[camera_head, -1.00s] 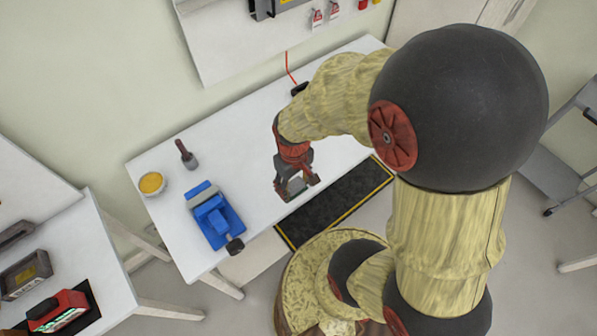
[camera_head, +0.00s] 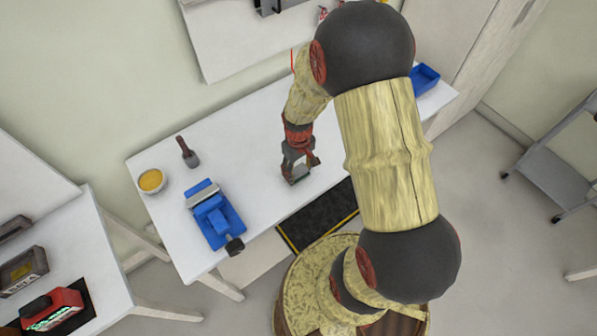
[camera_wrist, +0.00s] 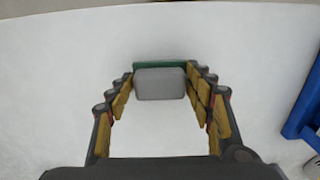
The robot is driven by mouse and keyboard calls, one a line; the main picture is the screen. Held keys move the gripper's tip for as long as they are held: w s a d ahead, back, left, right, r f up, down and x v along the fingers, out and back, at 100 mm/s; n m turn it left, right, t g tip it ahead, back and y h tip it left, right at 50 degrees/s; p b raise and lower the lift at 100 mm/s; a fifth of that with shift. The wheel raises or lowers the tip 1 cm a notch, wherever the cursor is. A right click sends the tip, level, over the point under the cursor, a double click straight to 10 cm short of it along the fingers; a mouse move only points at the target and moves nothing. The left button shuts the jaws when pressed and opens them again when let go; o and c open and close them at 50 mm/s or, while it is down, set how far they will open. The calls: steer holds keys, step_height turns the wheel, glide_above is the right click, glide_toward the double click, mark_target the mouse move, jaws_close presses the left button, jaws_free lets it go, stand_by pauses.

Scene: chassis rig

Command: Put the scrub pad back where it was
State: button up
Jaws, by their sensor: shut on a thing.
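The scrub pad (camera_wrist: 160,84) is a small grey block with a green layer along its far edge. It sits between the fingertips of my gripper (camera_wrist: 163,80) in the wrist view, with a finger against each side. In the head view my gripper (camera_head: 299,177) points down over the white table (camera_head: 262,140), near its front edge. The pad shows only as a small grey patch between the fingers there. I cannot tell whether the pad touches the tabletop or hangs just above it.
A blue vise (camera_head: 213,218) stands left of my gripper; its edge shows in the wrist view (camera_wrist: 305,110). A brush (camera_head: 187,152) and a bowl of yellow stuff (camera_head: 151,181) are farther left. A blue bin (camera_head: 424,78) is at the right end. The tabletop around my gripper is clear.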

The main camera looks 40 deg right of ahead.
steer(key=shift+f, duration=0.35)
steer(key=shift+f, duration=0.15)
steer(key=o, duration=1.1)
